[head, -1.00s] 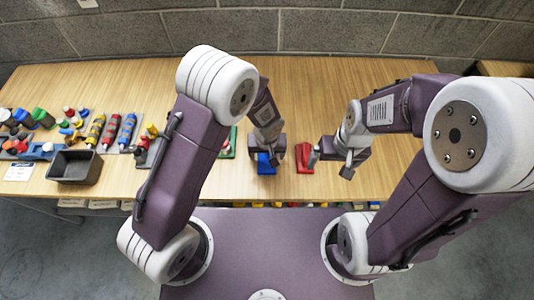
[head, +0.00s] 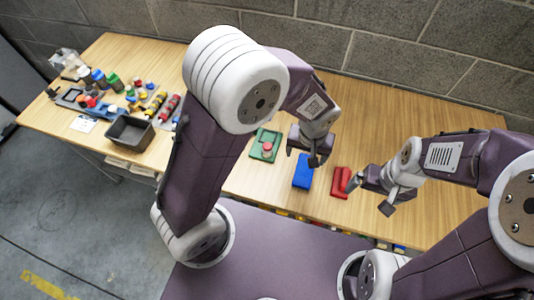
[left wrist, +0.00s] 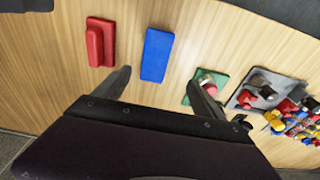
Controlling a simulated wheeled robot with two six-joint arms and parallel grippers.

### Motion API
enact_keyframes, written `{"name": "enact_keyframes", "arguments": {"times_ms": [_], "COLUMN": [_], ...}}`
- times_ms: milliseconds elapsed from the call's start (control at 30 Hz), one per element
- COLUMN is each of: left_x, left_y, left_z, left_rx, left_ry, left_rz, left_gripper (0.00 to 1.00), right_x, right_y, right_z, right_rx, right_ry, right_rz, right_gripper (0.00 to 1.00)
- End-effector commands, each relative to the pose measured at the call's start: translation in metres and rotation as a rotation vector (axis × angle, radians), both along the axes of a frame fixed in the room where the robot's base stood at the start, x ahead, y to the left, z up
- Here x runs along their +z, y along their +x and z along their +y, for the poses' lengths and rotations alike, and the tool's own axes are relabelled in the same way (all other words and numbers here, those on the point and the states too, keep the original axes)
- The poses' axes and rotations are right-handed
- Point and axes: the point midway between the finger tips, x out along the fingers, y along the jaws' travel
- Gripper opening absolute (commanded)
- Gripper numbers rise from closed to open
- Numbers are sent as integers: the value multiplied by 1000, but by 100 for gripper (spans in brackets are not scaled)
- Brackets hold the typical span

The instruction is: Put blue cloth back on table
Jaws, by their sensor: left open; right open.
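The blue cloth (head: 303,172) is a flat, folded-looking rectangle lying on the wooden table (head: 440,115). In the left wrist view the blue cloth (left wrist: 157,55) lies flat, just beyond the fingers and apart from them. My left gripper (head: 303,157) is open and empty, above the table at the cloth's far end; its fingers (left wrist: 160,92) show spread in the wrist view. My right gripper (head: 370,197) is open and empty, to the right of the cloth, beside a red pad (head: 341,182). The red pad (left wrist: 100,42) also shows in the wrist view.
A green pad (head: 265,146) with a red knob sits left of the cloth. Farther left are a dark open bin (head: 130,133), a white card (head: 83,124), and several bottles and coloured parts. A block wall (head: 400,55) stands behind. The table's right side is clear.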

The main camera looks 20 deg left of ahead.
Motion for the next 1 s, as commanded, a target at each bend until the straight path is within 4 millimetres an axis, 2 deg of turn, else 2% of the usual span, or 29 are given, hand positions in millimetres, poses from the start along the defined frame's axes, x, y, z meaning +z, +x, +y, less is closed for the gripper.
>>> {"name": "enact_keyframes", "arguments": {"times_ms": [67, 100, 200, 300, 433, 1000], "left_x": [8, 12, 18, 20, 20, 20], "left_y": [-5, -12, -38, -64, -77, -76], "left_z": [43, 69, 123, 155, 167, 166], "left_rx": [22, 28, 36, 35, 26, 22], "left_ry": [-1, -3, -11, -18, -21, -20], "left_rz": [13, 20, 34, 39, 41, 42], "left_gripper": [80, 80, 80, 80, 80, 80], "right_x": [0, 0, 0, 0, 0, 0], "right_y": [0, 0, 0, 0, 0, 0], "right_z": [0, 0, 0, 0, 0, 0], "right_rx": [0, 0, 0, 0, 0, 0], "right_ry": [0, 0, 0, 0, 0, 0], "right_rz": [0, 0, 0, 0, 0, 0], "right_gripper": [94, 94, 94, 94, 94, 94]}}
